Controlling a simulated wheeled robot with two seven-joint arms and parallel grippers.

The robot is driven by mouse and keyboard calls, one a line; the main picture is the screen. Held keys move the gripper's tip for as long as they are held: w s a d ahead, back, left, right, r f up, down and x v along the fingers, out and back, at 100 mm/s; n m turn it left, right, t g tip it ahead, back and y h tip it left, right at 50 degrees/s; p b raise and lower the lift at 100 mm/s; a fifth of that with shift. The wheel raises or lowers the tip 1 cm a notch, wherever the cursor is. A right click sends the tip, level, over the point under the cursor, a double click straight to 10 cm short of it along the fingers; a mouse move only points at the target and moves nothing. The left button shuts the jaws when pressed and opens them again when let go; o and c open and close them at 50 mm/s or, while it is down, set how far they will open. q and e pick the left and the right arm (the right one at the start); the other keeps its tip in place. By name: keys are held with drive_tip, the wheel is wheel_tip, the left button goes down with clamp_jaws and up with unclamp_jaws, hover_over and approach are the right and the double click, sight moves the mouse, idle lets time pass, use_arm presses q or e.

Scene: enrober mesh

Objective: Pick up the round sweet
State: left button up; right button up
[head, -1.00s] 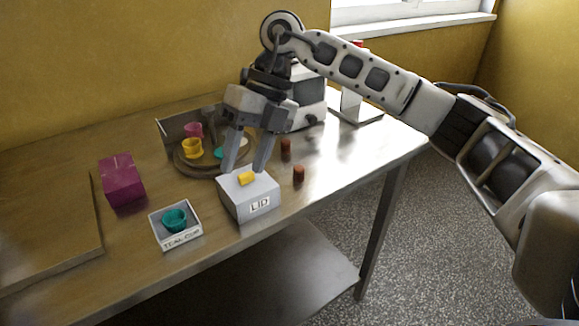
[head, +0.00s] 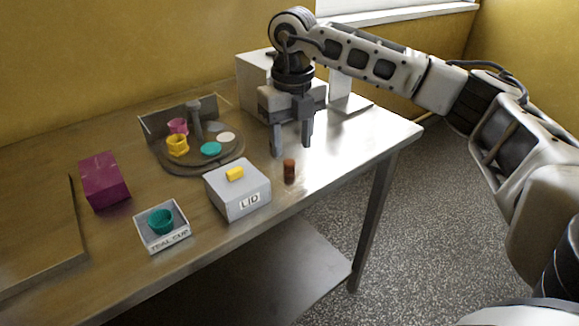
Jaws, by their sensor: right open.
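A small upright brown cylinder (head: 289,171), which looks like a sweet, stands on the table to the right of the grey LID box (head: 243,205). The view is too coarse to tell its exact shape. My right gripper (head: 292,150) points down with its two fingers apart and nothing visible between them. Its fingertips appear just above and behind the brown cylinder in the picture. A second brown cylinder seen earlier is not visible; the gripper's left finger covers that area. My left gripper is not in view.
The LID box has a yellow knob (head: 235,173). A round turntable (head: 192,170) holds a pink cup, a yellow cup and several discs. A TEAL CUP tray (head: 148,238) holds a teal cup (head: 161,221). A magenta box (head: 104,180) stands left. The table right of the cylinder is clear.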

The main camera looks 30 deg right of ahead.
sight(290, 161)
drive_tip(key=f, duration=0.5)
drive_tip(key=shift+w+f, duration=0.15)
drive_tip(key=shift+w, duration=0.15)
drive_tip(key=c, duration=0.9)
